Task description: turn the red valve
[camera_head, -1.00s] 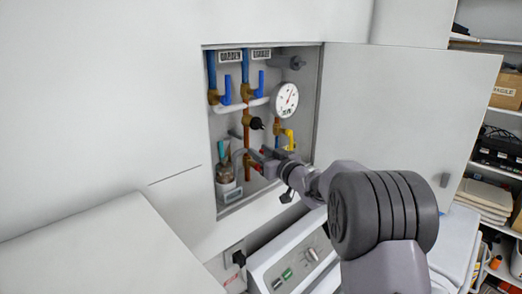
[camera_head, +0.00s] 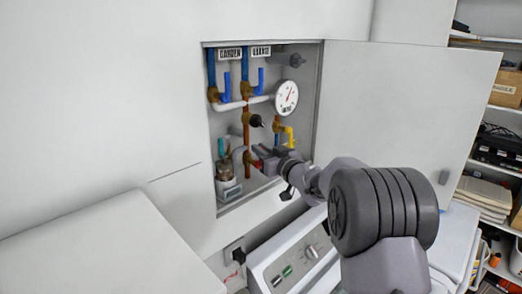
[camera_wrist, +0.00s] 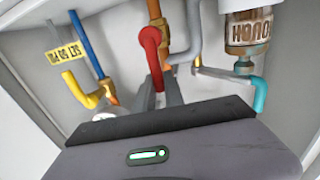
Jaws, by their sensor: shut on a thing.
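The red valve (camera_wrist: 151,45) has a curved handle mounted on a copper pipe in the wrist view. The handle's free end runs down between the two grey fingers of my gripper (camera_wrist: 158,88), which is shut on it. In the head view, my gripper (camera_head: 262,154) reaches into the open wall cabinet at the lower part of the pipes. Only a small bit of red (camera_head: 258,164) shows there beside the fingers; my gripper hides most of the valve.
Blue valve handles (camera_head: 261,79), a round gauge (camera_head: 286,97), a black knob (camera_head: 256,121) and a yellow handle (camera_head: 289,136) share the cabinet. A glass filter (camera_wrist: 249,35) is right of the valve in the wrist view. The cabinet door (camera_head: 410,105) stands open on the right.

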